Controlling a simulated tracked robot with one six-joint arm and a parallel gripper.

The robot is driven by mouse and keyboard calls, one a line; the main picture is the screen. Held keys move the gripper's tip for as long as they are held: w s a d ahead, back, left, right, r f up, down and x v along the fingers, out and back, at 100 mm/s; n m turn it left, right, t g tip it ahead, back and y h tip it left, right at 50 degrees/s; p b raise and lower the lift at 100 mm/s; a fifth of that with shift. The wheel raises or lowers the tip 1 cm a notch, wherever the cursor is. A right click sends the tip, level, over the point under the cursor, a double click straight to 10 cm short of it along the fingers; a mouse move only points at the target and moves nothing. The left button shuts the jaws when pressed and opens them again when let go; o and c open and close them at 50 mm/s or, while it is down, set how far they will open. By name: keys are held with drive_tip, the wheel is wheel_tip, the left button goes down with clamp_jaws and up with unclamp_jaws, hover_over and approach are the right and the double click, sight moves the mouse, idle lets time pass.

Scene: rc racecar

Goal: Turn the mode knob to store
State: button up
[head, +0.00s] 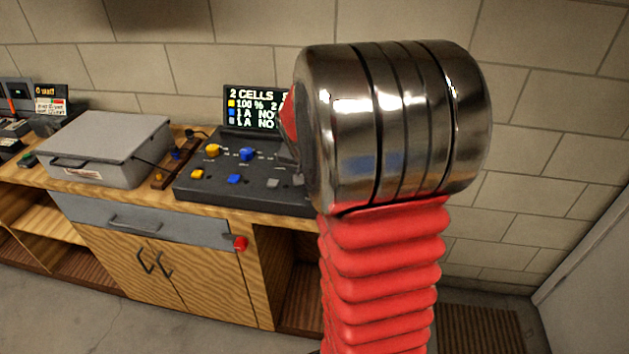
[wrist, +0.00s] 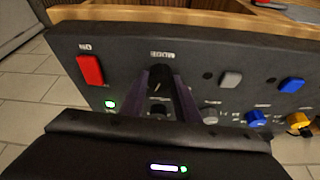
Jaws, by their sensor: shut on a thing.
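The dark charger console (head: 205,187) stands on the wooden bench, and my arm hides its right part in the head view. In the wrist view the console (wrist: 230,55) appears upside down. The black mode knob (wrist: 158,88) is between the two fingers of my gripper (wrist: 161,92), which is shut on it. The label beside the knob is too blurred to read for sure. The knob's pointer setting cannot be made out. In the head view the knob and my fingertips are hidden behind my arm.
A red switch (wrist: 90,69) and a lit green light (wrist: 110,104) are left of the knob in the wrist view. Grey (wrist: 230,79) and blue (wrist: 291,85) buttons lie to the right. Behind the console a display (head: 252,106) reads "2 CELLS". A grey case (head: 110,147) stands left.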

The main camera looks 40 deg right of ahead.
drive_tip(key=shift+w+a, duration=0.1)
drive_tip(key=shift+a, duration=0.05)
drive_tip(key=o, duration=1.1)
drive_tip(key=shift+c, duration=0.2)
drive_tip(key=v, duration=1.3)
drive_tip(key=shift+r, duration=0.4)
drive_tip(key=s+a+f+n+t+y, duration=0.1)
drive_tip(key=s+a+n, duration=0.4)
drive_tip(key=a, duration=0.8)
drive_tip(key=s+a+n+t+y, duration=0.2)
drive_tip(key=s+a+n, duration=0.4)
drive_tip(key=s+a, duration=0.3)
drive_tip(key=shift+a+f+n+y, duration=0.35)
drive_tip(key=shift+a+y, duration=0.15)
drive_tip(key=shift+a, duration=1.55)
